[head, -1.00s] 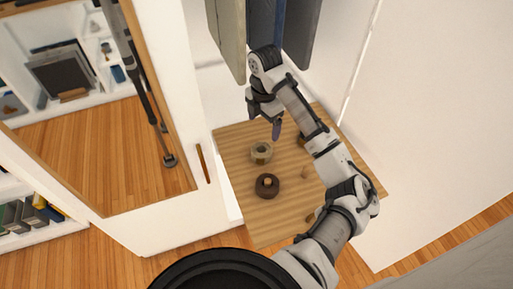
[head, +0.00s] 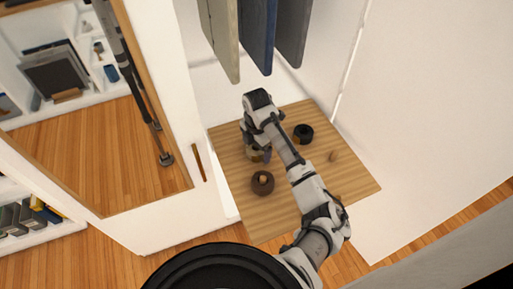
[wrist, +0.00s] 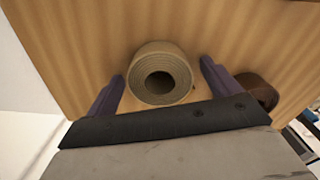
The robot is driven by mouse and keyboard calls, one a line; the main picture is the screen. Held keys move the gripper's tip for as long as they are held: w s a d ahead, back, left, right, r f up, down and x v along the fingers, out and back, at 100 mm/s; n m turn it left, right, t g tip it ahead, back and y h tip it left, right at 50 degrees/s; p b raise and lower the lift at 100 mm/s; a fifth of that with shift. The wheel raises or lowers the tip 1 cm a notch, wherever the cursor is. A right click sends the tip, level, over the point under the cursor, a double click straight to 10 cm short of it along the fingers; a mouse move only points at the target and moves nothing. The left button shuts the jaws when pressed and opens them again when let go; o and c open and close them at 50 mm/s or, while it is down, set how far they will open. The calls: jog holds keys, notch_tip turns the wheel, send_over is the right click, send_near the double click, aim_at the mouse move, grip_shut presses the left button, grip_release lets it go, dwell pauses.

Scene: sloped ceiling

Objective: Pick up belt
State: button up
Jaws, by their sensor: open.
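A rolled tan belt (wrist: 160,72) stands on the wooden surface (wrist: 75,50). In the wrist view it sits between the two purple fingers of my open gripper (wrist: 162,84), with a gap on each side. In the head view my gripper (head: 257,150) is down over this belt (head: 254,156), which it partly hides. A rolled brown belt (head: 262,183) lies just in front of it and shows at the right edge of my gripper in the wrist view (wrist: 256,92). A rolled black belt (head: 303,133) lies behind my arm, to the right.
Grey and blue hanging panels or garments (head: 258,35) are above the back of the wooden surface. A white wall (head: 425,130) is to the right, and a mirror or opening (head: 90,140) to the left.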

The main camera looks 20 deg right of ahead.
jog(key=c, duration=1.1)
jog(key=shift+c, duration=0.2)
jog(key=shift+r, duration=0.1)
